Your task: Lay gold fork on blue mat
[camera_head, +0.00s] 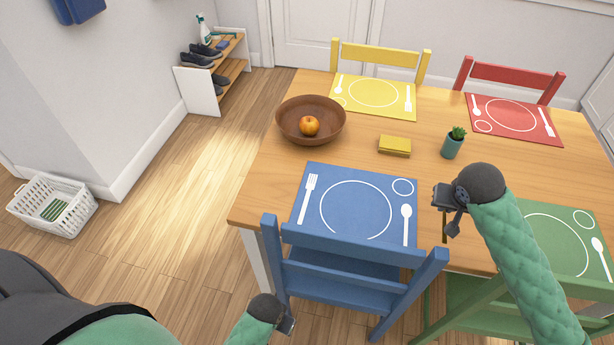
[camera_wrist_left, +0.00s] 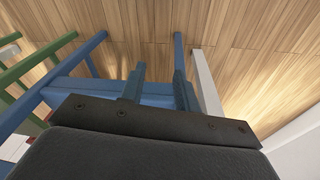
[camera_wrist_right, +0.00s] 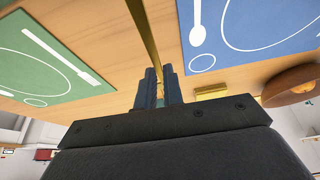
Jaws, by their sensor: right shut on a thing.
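The blue mat (camera_head: 352,205) lies on the table behind the blue chair, printed with a white fork, plate ring, spoon and small circle. My right gripper (camera_head: 445,198) is over the table just right of the blue mat, between it and the green mat. It is shut on the gold fork (camera_head: 444,229), which hangs down thin and is partly hidden. In the right wrist view the fork (camera_wrist_right: 144,30) runs out from between the fingers, with the blue mat (camera_wrist_right: 270,25) to its right. My left gripper (camera_wrist_left: 158,85) is open and empty, low beside the blue chair.
The blue chair (camera_head: 350,250) stands at the near table edge. A yellow box (camera_head: 395,146), a potted plant (camera_head: 453,146) and a brown bowl (camera_head: 290,125) with an apple (camera_head: 309,126) stand beyond the blue mat. The green mat (camera_head: 545,235) lies right. The blue mat's surface is clear.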

